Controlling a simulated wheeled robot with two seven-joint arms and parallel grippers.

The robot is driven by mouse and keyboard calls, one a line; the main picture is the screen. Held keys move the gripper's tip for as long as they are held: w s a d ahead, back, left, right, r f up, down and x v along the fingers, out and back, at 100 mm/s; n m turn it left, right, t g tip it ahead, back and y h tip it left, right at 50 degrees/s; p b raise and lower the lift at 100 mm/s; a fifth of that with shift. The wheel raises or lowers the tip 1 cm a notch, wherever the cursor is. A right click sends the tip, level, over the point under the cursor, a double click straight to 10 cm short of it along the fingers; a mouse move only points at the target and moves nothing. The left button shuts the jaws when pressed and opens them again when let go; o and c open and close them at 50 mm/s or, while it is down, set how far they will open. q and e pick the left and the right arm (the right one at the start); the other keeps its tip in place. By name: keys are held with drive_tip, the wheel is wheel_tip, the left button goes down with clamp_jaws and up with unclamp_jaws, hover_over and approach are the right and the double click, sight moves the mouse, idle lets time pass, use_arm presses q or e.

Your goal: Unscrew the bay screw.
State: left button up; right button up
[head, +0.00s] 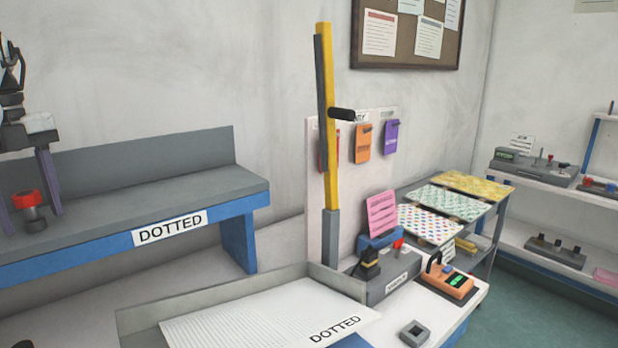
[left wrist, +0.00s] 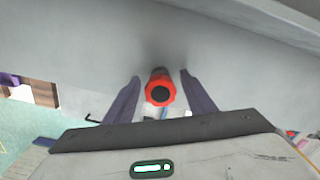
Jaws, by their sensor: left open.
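The bay screw (head: 30,207), with a red knob on a dark base, stands upright on the grey shelf top of the bench at the left of the head view. Its red knob (left wrist: 160,89) also shows in the left wrist view, seen from above. My left gripper (head: 30,212) points down over the shelf with its two purple fingers on either side of the screw. The fingers (left wrist: 152,85) are open, with a gap on each side of the knob. My right gripper is not in view.
The bench (head: 239,243) has a grey back wall and a DOTTED label (head: 170,228). A grey tray (head: 146,317) with a white ribbed sheet lies in front. A yellow post (head: 331,130) rises mid-view. An orange device (head: 447,282) sits on the table at right.

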use_arm(q)
drive_tip(key=m, duration=1.4)
drive_tip(key=shift+m+b, duration=0.4)
drive_tip(key=m, duration=0.4)
drive_tip(key=shift+m, duration=0.4)
drive_tip(key=shift+b, duration=0.35)
